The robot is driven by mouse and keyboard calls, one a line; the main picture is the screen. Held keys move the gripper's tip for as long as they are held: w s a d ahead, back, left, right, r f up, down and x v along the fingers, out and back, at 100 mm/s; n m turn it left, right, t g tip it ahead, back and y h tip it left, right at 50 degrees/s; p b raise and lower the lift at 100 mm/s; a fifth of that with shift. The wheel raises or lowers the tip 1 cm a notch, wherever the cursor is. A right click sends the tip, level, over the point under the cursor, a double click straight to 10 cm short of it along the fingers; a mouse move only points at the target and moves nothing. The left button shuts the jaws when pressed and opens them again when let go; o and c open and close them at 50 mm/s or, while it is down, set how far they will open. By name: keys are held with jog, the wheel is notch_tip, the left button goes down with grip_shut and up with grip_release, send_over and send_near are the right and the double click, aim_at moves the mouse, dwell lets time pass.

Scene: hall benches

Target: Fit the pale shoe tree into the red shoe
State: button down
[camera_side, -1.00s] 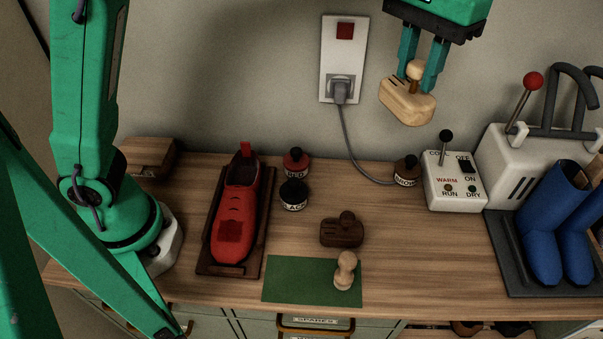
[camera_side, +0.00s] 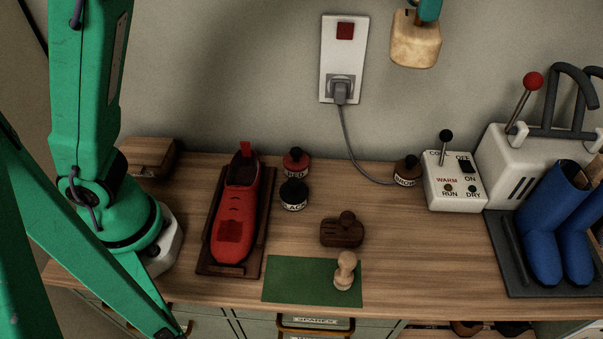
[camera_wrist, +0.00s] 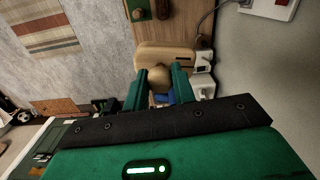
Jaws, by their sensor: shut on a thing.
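The pale shoe tree (camera_side: 415,45) is a light wooden block with a round knob. It hangs high in front of the wall at the top of the side view. My gripper (camera_side: 428,12) is shut on its knob; most of it is cut off by the top edge there. In the wrist view my gripper (camera_wrist: 158,88) has a finger on each side of the knob, with the pale block (camera_wrist: 165,57) beyond. The red shoe (camera_side: 236,205) lies on a dark board on the bench, lower and left of the shoe tree. Its opening faces the wall.
A dark shoe tree (camera_side: 342,232) and a pale wooden knob (camera_side: 346,268) on a green mat (camera_side: 300,280) stand right of the shoe. Red (camera_side: 296,162), black (camera_side: 293,195) and brown (camera_side: 407,170) jars stand behind. A control box (camera_side: 456,183) and blue boots (camera_side: 555,225) are right.

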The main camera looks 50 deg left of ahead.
jog(key=shift+w+a+f+n, duration=0.2)
jog(key=shift+a+f+n, duration=0.15)
jog(key=shift+n, duration=0.15)
jog(key=w+a+f+n, duration=0.2)
jog(key=a+f+n, duration=0.4)
jog(key=n, duration=3.1)
send_over(245, 181)
notch_tip(245, 181, down, 23)
jog(key=shift+f, duration=4.1)
jog(key=shift+f, duration=0.1)
jog(key=c, duration=1.1)
grip_release()
jog(key=shift+c, duration=0.2)
